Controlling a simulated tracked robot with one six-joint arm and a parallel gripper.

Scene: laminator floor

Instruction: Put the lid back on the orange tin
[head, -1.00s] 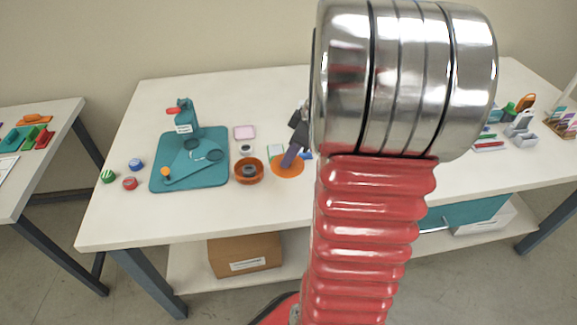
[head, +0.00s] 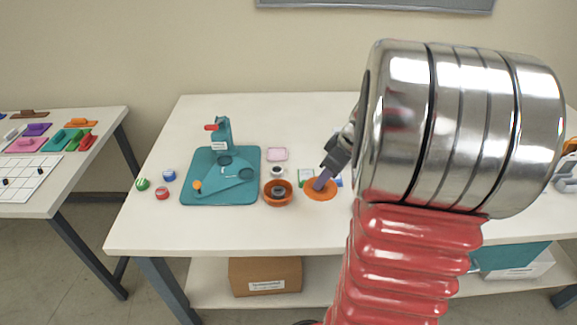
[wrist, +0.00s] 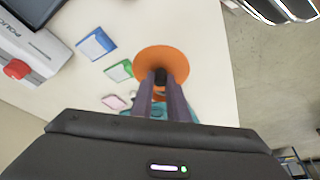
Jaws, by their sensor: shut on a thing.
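The orange tin (head: 278,200) stands open on the white table, with a dark round thing inside. The orange lid (head: 320,194) is a flat disc just right of the tin and apart from it. My gripper (head: 320,184) is over the lid, and in the wrist view my gripper (wrist: 160,78) is shut on the dark knob at the middle of the lid (wrist: 165,55). I cannot tell whether the lid touches the table. In the wrist view the tin is mostly hidden by my fingers.
A teal fixture (head: 225,185) stands left of the tin. A pink tray (head: 277,154) and a small white-rimmed pot (head: 277,171) are behind the tin. Green, blue and red caps (head: 162,193) lie at the left. The table front is clear.

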